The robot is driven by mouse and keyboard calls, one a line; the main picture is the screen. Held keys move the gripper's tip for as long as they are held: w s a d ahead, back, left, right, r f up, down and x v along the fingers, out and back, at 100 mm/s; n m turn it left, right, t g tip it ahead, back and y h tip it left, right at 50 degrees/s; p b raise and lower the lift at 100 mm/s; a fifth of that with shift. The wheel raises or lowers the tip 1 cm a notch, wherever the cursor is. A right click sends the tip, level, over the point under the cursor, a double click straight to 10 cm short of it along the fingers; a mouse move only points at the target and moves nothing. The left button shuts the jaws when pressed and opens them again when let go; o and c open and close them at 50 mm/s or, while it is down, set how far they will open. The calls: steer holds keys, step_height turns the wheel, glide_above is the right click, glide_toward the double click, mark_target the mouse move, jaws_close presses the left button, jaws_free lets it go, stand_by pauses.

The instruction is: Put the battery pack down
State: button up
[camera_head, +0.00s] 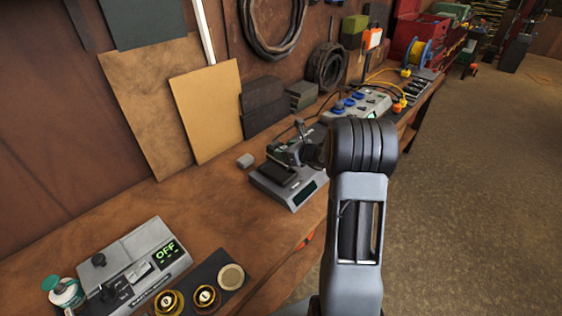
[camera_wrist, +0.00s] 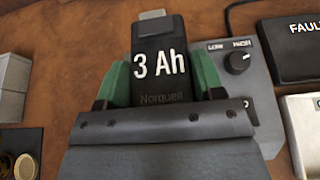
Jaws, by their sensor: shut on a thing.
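The battery pack (camera_wrist: 160,50) is black, marked "3 Ah", with a grey tab at its far end. In the wrist view it lies between the green fingertips of my gripper (camera_wrist: 160,83), which is shut on it. The dark jaw body hides its near end. In the head view my gripper (camera_head: 303,147) is over the workbench, around a grey device with a dark display (camera_head: 305,194). My own arm hides part of this area. I cannot tell whether the pack touches a surface.
The workbench (camera_head: 150,205) has bare room left of the grey device. A box reading "OFF" (camera_head: 135,268) and brass pieces (camera_head: 206,296) stand at the near end. A small grey block (camera_head: 245,160) is nearby. A knob marked low and high (camera_wrist: 238,62) and a "FAULT" panel (camera_wrist: 290,55) are close right.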

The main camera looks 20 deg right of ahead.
mark_target(281, 163)
steer(key=shift+w+a+f, duration=0.2)
steer(key=shift+a+f, duration=0.35)
steer(key=shift+f, duration=0.05)
steer(key=f, duration=0.1)
steer(key=f+p, duration=0.1)
steer(key=shift+a+f, duration=0.3)
steer(key=shift+f, duration=0.55)
steer(key=shift+f+b, duration=0.3)
steer(key=shift+b, duration=0.1)
steer(key=o, duration=1.2)
